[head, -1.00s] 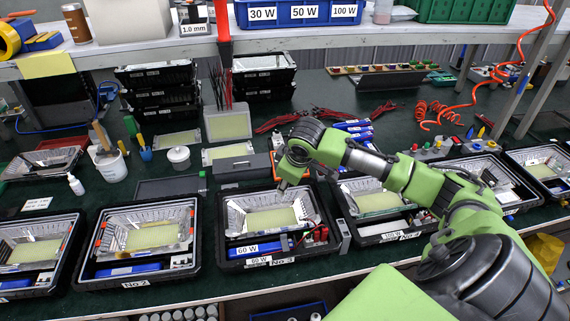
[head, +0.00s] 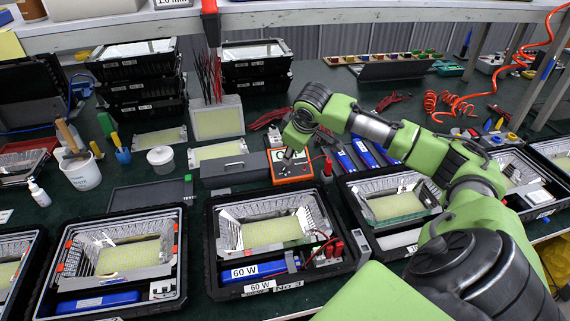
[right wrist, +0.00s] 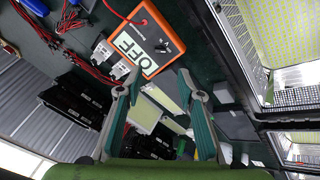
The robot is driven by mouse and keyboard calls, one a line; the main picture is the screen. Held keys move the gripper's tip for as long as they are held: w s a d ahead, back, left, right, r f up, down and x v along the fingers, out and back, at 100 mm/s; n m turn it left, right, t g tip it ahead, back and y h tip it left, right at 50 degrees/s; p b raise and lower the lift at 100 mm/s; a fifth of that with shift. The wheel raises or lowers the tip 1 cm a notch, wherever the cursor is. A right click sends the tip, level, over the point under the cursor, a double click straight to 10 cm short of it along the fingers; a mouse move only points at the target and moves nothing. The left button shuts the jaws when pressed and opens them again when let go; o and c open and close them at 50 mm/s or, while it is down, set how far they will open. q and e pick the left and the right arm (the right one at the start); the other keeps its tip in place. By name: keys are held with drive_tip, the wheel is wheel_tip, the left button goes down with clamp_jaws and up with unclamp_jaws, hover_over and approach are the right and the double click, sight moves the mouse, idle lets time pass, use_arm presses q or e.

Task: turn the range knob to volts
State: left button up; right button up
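The orange-edged meter (head: 291,170) lies on the green bench behind the No 3 housing, partly covered by my right gripper (head: 288,156). In the right wrist view the meter (right wrist: 147,68) shows a large label or display reading OFF, with a dark knob (right wrist: 167,45) beside it. Small marks around the knob are too small to read. My right gripper (right wrist: 160,80) is open and empty, its two fingers apart, with the meter beyond the fingertips. It appears above the meter and not touching it. My left gripper is not in view.
The No 3 housing (head: 211,240), with red clips and a blue 60 W driver (head: 255,271), stands in front of the meter. A grey box (head: 234,172) is left of it. Blue drivers (head: 364,153) lie to its right. Stacked black housings (head: 142,88) stand behind.

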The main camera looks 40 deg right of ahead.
sight(286, 168)
drive_tip(key=x, duration=1.3)
drive_tip(key=shift+w+f+p, duration=0.1)
drive_tip(key=shift+f+p, duration=0.05)
drive_tip(key=shift+p, duration=0.2)
clamp_jaws()
